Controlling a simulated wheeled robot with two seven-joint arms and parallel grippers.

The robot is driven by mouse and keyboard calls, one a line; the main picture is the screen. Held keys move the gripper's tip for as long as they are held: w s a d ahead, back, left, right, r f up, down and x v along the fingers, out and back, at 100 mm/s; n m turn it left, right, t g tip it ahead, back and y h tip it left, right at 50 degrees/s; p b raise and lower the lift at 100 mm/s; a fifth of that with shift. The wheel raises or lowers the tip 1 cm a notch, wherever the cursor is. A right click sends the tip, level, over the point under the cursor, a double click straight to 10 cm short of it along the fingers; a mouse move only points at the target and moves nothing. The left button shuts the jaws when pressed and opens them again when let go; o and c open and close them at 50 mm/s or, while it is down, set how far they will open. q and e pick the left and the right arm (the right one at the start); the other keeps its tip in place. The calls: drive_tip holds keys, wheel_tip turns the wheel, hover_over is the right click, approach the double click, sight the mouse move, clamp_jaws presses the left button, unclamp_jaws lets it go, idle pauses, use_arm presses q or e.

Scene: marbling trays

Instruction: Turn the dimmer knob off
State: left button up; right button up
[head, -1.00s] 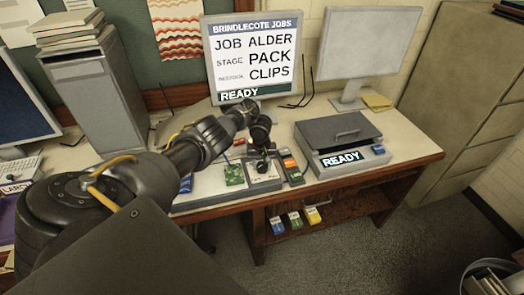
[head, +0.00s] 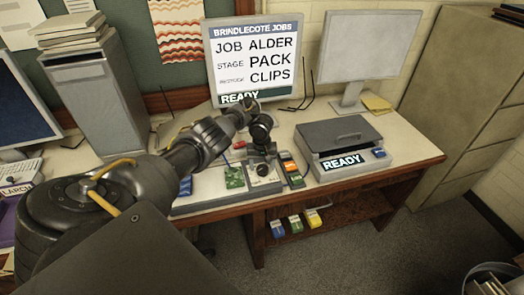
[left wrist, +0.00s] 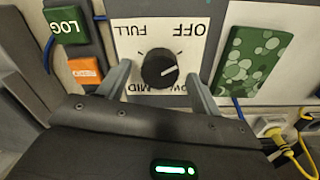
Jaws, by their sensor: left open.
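The black round dimmer knob (head: 263,170) sits on a white plate on the desk, and it also shows in the left wrist view (left wrist: 160,69). The plate (left wrist: 135,42) reads FULL, OFF, MID and LOW, upside down there. The knob's white pointer line points to the right in that view, between OFF and LOW. My left gripper (head: 264,153) is over the plate. In the left wrist view its open fingers (left wrist: 160,86) stand on either side of the knob, with gaps to both sides. My right gripper is not in view.
A green patterned block (left wrist: 252,60) is close beside the right finger. A green LOG block (left wrist: 70,26) and an orange block (left wrist: 86,71) lie to the left. A grey lidded box (head: 340,145) reading READY stands right of the plate. A monitor (head: 252,60) stands behind.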

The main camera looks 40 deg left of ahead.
sight(263, 167)
use_arm(q)
drive_tip(key=r, duration=0.3)
drive_tip(key=shift+w+a, duration=0.15)
drive_tip(key=shift+w, duration=0.15)
drive_tip(key=shift+s+r, duration=0.2)
drive_tip(key=shift+r, duration=0.15)
wheel_tip(263, 167, up, 3)
drive_tip(key=shift+s+f, duration=0.1)
drive_tip(key=shift+f, duration=0.05)
drive_tip(key=shift+s+r, duration=0.1)
drive_tip(key=shift+r, duration=1.3)
